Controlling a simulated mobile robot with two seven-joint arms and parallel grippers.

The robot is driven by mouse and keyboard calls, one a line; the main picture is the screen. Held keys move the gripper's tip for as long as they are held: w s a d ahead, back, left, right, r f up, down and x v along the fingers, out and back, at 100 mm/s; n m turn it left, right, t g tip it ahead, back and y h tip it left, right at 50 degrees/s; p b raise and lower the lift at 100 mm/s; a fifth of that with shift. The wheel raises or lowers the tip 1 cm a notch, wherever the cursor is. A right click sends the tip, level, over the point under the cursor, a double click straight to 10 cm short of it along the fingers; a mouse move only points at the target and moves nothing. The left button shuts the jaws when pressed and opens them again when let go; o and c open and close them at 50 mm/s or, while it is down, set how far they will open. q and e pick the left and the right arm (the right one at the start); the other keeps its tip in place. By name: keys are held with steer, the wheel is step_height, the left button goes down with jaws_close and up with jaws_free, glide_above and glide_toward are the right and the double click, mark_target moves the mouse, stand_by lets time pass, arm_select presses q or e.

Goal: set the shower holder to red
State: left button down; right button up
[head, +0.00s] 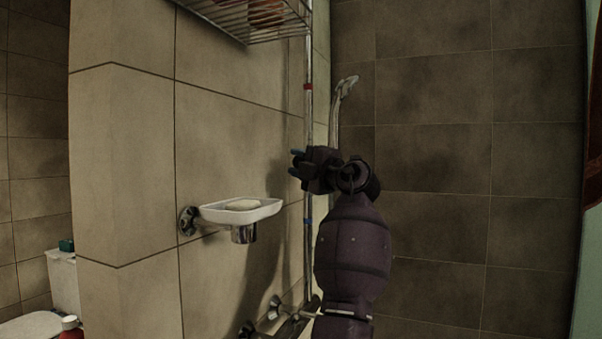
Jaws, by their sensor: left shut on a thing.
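A vertical metal shower rail (308,120) stands at the tiled wall. It has a red band (308,87) high up and a blue band (308,222) lower down. The shower head (346,87) shows to the right of the rail, near the red band's height, with its handle running down behind my gripper. My left gripper (296,162) is at the rail between the two bands, below the red one. It is shut on what seems to be the shower holder, which the gripper and wrist hide. My right gripper is not in view.
A wire shelf (245,18) hangs at the top, left of the rail. A soap dish (241,211) with soap juts from the wall at lower left. Tap parts (275,308) show low by the rail. The dark tiled wall on the right is bare.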

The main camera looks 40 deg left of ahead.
arm_select(q)
step_height(320, 180, up, 4)
steer(key=shift+r+b, duration=0.25)
steer(key=shift+b, duration=0.5)
step_height(320, 180, up, 10)
steer(key=shift+r, duration=0.25)
steer(key=c, duration=0.8)
jaws_free()
steer(key=shift+f, duration=0.1)
